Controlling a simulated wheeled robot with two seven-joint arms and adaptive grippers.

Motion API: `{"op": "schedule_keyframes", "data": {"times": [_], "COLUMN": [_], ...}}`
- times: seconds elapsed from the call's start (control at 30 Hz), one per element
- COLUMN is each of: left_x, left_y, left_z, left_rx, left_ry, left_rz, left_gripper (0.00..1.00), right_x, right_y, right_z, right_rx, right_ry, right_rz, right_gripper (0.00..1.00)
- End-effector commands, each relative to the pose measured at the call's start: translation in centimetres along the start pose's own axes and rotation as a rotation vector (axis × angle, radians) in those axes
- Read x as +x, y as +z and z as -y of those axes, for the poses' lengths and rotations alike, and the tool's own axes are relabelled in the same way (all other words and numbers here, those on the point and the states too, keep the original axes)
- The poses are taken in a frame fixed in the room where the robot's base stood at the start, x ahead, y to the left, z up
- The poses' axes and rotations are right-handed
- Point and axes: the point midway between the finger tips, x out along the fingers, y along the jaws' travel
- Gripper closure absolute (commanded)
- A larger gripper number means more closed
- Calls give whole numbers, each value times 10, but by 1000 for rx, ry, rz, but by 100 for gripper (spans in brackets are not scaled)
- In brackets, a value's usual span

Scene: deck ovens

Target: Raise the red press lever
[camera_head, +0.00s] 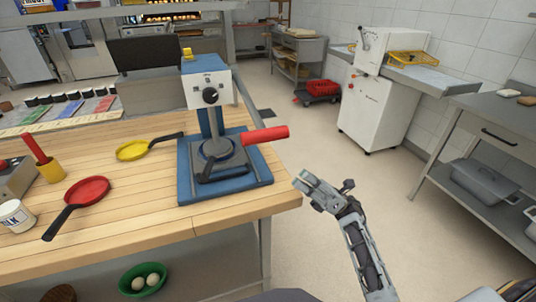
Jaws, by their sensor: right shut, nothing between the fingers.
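The red press lever (265,135) sticks out to the right from the press (208,92). It is nearly level, with its free end tilted slightly up. The press has a white head with a black knob, a blue column and a blue base (258,176) on the wooden table. My right gripper (303,182) is shut and empty, beyond the table's right edge. It is below and to the right of the lever's free end, apart from it. My left gripper is not in view.
The wooden table (140,230) holds a red pan (86,190), a yellow pan (133,150) and a milk can (15,215) left of the press. Free floor lies to the right. A white machine (375,105) and a steel table (490,125) stand farther right.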

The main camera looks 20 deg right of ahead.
Motion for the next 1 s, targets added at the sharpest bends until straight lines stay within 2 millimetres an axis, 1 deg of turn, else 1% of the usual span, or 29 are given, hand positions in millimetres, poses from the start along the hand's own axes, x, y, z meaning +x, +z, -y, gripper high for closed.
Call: {"op": "schedule_keyframes", "data": {"times": [0.1, 0.4, 0.67, 0.8, 1.0], "left_x": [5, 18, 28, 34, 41], "left_y": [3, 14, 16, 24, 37], "left_z": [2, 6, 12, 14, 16], "left_rx": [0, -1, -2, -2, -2], "left_ry": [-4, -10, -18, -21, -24], "left_rz": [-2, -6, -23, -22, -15], "left_gripper": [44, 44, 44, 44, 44], "right_x": [17, 57, 91, 109, 127], "right_y": [1, 1, 1, 1, 0], "right_z": [-1, -1, 0, -1, 0], "right_rx": [0, -1, 0, -1, 0], "right_ry": [3, 2, 3, 3, 1], "right_rz": [1, 1, 2, 1, 1], "right_gripper": [100, 100, 100, 100, 100]}}
